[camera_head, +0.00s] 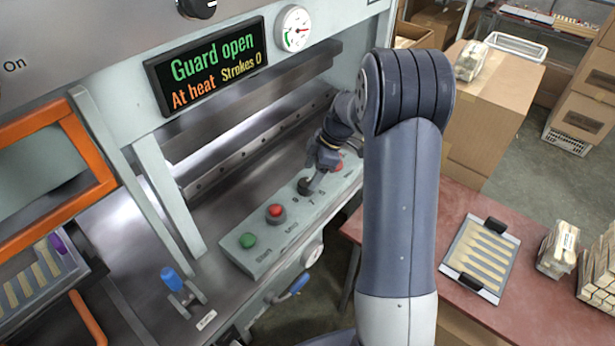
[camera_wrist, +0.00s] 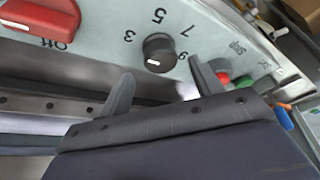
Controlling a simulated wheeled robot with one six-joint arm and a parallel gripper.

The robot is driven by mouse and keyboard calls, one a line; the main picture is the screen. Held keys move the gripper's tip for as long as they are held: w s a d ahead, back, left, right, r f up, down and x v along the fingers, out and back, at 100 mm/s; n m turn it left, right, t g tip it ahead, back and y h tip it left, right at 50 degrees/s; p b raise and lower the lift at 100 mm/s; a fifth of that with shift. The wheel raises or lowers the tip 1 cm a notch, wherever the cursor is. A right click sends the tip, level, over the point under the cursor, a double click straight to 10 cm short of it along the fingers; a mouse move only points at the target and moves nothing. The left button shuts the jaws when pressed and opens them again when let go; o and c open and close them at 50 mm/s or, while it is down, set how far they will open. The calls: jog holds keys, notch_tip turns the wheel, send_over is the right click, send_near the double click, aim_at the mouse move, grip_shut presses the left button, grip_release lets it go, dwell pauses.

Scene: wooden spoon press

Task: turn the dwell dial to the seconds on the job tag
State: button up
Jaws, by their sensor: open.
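The dwell dial (camera_wrist: 158,52) is a round black knob on the pale control panel, with numbers 3, 5, 7 and 9 around it in the wrist view. Its white mark is on the lower left of its face, away from the readable numbers. My gripper (camera_wrist: 161,73) is open, with one finger on either side in front of the dial; contact cannot be told. In the head view, my gripper (camera_head: 317,176) is over the dial (camera_head: 304,187), partly covering that end of the panel. I cannot make out a job tag with readable seconds.
A red button (camera_head: 275,212) and green button (camera_head: 248,240) share the panel. A red switch (camera_wrist: 40,15) marked Off is close by in the wrist view. The display (camera_head: 207,65) reads Guard open, At heat, Strokes 0. An orange-framed guard (camera_head: 75,130) stands left.

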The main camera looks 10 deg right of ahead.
aim_at(307, 182)
jog(key=shift+p+x, duration=0.3)
jog(key=shift+x, duration=1.5)
jog(key=shift+s, duration=0.1)
jog(key=shift+c, duration=0.5)
jog(key=c, duration=0.9)
jog(key=shift+o, duration=0.2)
jog(key=shift+f+b, duration=0.1)
jog(key=shift+b, duration=0.25)
